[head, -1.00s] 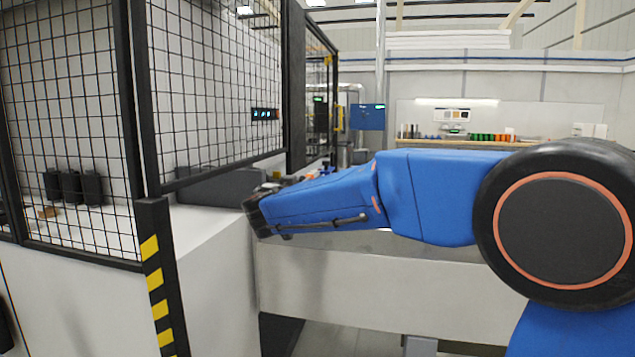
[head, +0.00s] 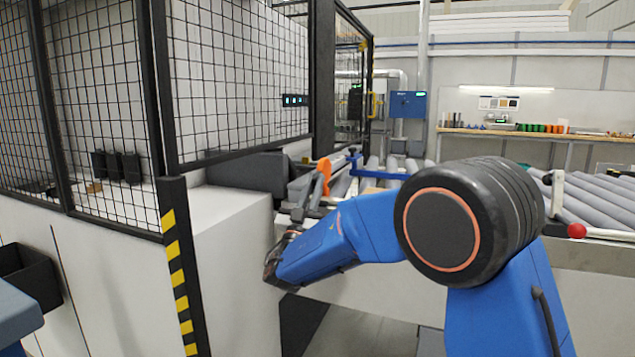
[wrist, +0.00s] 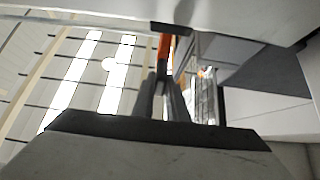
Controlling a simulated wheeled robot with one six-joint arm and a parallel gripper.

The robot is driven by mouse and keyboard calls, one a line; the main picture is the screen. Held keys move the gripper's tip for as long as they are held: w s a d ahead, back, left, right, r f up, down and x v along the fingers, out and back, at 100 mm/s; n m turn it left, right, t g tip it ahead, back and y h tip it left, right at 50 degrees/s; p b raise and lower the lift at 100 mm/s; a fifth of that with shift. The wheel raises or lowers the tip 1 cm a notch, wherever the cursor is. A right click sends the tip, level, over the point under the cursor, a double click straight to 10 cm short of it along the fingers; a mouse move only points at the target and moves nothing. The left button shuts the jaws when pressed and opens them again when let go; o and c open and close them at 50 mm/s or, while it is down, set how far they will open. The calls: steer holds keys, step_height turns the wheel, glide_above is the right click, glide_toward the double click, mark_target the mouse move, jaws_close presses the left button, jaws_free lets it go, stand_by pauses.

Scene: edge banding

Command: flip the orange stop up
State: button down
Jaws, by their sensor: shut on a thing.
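In the wrist view the dark fingers of my gripper (wrist: 163,88) are closed around the end of the orange stop (wrist: 164,48), which extends past the fingertips. The exact contact is small and partly hidden by the fingers.
A black mesh guard (head: 235,85) and a post with yellow stripes (head: 180,265) stand left of my arm. The grey rollers (head: 590,205) lie behind my arm, with a red knob (head: 577,230) at right. A workbench (head: 540,133) stands at the back.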

steer(key=shift+f, duration=0.15)
stand_by(0.4)
steer(key=c, duration=1.8)
jaws_free()
steer(key=shift+o, duration=0.2)
steer(key=v, duration=1.7)
steer(key=shift+f, duration=0.25)
